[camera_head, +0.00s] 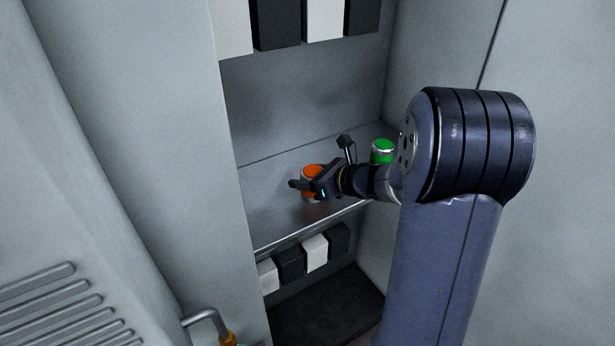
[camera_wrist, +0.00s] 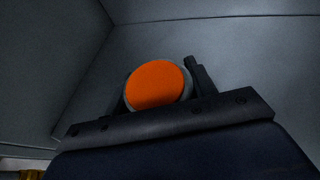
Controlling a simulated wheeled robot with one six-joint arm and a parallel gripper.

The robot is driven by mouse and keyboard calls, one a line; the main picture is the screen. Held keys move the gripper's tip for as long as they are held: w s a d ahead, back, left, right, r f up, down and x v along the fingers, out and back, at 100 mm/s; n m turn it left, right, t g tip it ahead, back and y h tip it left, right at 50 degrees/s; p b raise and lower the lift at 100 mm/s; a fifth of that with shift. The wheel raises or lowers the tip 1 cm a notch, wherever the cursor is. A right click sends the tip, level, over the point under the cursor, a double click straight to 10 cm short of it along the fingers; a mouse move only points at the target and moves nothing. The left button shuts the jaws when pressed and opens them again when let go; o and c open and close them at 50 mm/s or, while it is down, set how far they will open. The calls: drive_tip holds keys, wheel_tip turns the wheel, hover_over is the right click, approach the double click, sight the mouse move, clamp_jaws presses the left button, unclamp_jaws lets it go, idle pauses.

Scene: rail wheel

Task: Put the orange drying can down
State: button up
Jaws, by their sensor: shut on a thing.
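The orange drying can (camera_head: 312,174) is at the shelf in the cabinet, left of the green can. My gripper (camera_head: 302,187) reaches in from the right and is shut on it. In the wrist view the can's round orange top (camera_wrist: 157,84) with a grey rim sits between the two dark fingers (camera_wrist: 158,90). The can looks upright. Its lower part is partly hidden by my gripper, and I cannot tell whether its base touches the shelf.
The shelf (camera_head: 262,215) has bare room left of the orange can. A green-topped can (camera_head: 382,152) stands to the right, behind my wrist. Black and white boxes line the levels above (camera_head: 324,20) and below (camera_head: 315,250). The left cabinet wall (camera_head: 232,150) stands close by.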

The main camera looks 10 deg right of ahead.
drive_tip(key=shift+f, duration=0.2)
drive_tip(key=o, duration=1.1)
drive_tip(key=shift+r, duration=0.1)
drive_tip(key=shift+c, duration=0.2)
drive_tip(key=shift+r, duration=0.2)
drive_tip(key=v, duration=1.2)
drive_tip(key=shift+b, duration=0.3)
